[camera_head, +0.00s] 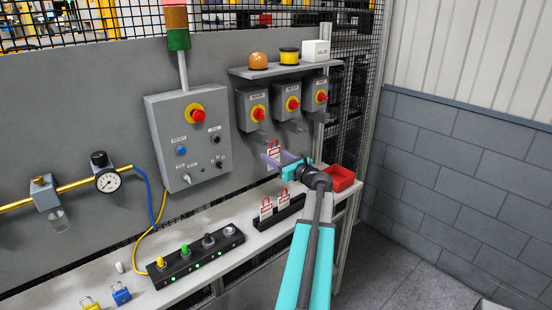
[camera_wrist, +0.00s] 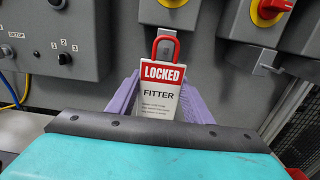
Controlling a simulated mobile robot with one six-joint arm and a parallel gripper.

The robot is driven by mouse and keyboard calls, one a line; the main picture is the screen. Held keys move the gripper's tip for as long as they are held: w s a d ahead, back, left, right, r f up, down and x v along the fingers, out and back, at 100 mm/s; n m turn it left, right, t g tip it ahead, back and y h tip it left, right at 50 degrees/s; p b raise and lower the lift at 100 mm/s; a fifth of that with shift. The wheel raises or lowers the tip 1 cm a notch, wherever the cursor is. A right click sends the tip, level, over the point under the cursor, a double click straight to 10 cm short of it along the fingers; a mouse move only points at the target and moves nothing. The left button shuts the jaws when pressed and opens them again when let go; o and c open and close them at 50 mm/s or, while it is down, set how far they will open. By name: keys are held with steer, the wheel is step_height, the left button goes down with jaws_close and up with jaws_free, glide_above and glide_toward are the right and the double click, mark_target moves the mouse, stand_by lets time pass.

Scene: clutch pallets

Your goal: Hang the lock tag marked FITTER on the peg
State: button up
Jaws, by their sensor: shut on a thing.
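The FITTER lock tag (camera_wrist: 160,92), white with a red LOCKED band and a red shackle, is upright between the purple fingers of my gripper (camera_wrist: 158,98). My gripper is shut on it. In the head view the tag (camera_head: 273,149) stands at my gripper (camera_head: 277,160), just below the switch boxes. Grey bracket-like pegs hang under the boxes; one (camera_wrist: 265,61) is right of the shackle in the wrist view. Another grey bracket is partly behind the shackle. I cannot tell whether the shackle touches it. Which peg the task means is not marked.
Switch boxes (camera_head: 252,107) with red knobs line the wall under a shelf (camera_head: 280,69). Two other tags (camera_head: 266,209) stand in a black rack (camera_head: 282,212) on the bench. A red bin (camera_head: 341,179) is right of my gripper. A control box (camera_head: 188,140) is left.

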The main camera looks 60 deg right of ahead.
steer(key=shift+x, duration=0.85)
steer(key=shift+w+d+f+b, duration=0.25)
steer(key=shift+w+f+b, duration=0.1)
steer(key=shift+w+f, duration=0.2)
steer(key=o, duration=1.1)
steer(key=b+v, duration=0.4)
steer(key=v, duration=1)
